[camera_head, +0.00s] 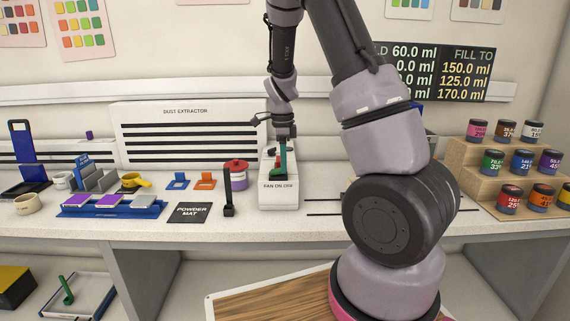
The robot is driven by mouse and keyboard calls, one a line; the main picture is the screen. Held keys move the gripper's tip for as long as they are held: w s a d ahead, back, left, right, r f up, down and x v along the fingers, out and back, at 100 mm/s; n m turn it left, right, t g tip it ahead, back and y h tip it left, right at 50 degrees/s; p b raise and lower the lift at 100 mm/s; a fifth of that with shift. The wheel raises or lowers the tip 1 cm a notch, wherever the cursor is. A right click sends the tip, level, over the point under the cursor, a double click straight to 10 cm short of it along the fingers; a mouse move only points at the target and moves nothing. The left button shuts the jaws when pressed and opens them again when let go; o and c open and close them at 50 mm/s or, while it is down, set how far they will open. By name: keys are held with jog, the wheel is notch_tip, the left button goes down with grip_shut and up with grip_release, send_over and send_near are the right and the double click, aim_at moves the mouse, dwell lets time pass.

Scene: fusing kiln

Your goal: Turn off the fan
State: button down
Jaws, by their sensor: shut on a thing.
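The fan control is a white box (279,195) labelled "FAN ON OFF" on the bench, centre of the head view. A small upright switch lever with green and red on it (282,163) stands on its top. My gripper (283,148) points down over the box and is shut on the upper part of this lever. The fingers hide part of the lever, and which setting it is at cannot be told. The white dust extractor panel (185,158) with dark slots stands on the wall side, behind and left of the box.
A red-lidded jar (236,172), a black upright holder (228,198) and a powder mat (188,213) lie left of the box. A blue tray (110,210) is farther left. Tiered jars (522,161) stand at the right. My arm hides the bench's middle right.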

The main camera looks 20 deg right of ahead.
dwell(0.3)
jog(key=c, duration=0.6)
grip_release()
jog(key=shift+o, duration=0.2)
notch_tip(320, 180, up, 11)
jog(key=shift+a, duration=0.25)
jog(key=shift+f, duration=0.1)
